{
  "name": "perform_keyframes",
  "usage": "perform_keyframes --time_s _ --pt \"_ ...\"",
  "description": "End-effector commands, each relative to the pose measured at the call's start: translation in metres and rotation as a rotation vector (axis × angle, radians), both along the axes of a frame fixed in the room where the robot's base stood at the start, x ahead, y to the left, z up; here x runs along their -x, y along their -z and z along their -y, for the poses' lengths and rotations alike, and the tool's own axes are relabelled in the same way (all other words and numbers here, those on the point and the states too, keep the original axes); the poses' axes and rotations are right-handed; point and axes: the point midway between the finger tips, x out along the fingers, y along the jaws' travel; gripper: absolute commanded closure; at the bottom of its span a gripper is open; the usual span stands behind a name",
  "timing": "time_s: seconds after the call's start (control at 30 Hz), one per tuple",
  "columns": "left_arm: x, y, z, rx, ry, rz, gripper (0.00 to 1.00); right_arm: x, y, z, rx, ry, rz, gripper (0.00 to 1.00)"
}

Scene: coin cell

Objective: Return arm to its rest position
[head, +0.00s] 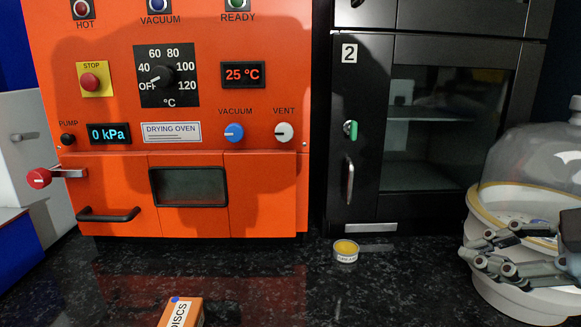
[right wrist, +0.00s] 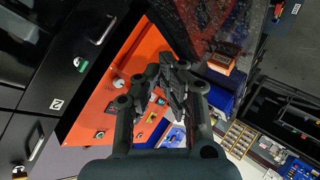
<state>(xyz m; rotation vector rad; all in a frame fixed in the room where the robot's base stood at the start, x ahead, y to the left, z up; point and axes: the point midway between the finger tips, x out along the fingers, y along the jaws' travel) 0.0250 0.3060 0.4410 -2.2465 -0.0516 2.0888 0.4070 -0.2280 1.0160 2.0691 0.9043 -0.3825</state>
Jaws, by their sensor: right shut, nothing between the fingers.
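My right gripper (head: 497,253) is at the right edge of the head view, in front of the white round base of a glass-domed vessel (head: 545,150). Its fingers point left and are shut with nothing between them. In the right wrist view the shut fingers (right wrist: 172,72) show in the middle, with the orange drying oven (right wrist: 112,100) beyond them. My left gripper is in neither view.
The orange drying oven (head: 225,50) stands at the left and a black cabinet (head: 362,120) marked 2 right of it. A small tin with a yellow top (head: 346,251) and a DISCS box (head: 181,313) are on the dark speckled counter (head: 250,285). The counter between them is clear.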

Motion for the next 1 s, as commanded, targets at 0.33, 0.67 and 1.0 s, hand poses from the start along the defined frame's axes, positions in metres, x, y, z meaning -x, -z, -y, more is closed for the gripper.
perform_keyframes --time_s 0.33,0.67,1.0 --pt "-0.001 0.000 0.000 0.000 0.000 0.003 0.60 0.121 0.132 0.030 -0.132 0.813 -0.597 1.00" --pt "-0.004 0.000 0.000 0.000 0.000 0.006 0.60 0.167 0.217 0.049 -0.134 1.157 -0.775 1.00" --pt "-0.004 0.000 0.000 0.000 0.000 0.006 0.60 0.183 0.378 0.064 -0.106 1.180 -0.833 1.00"
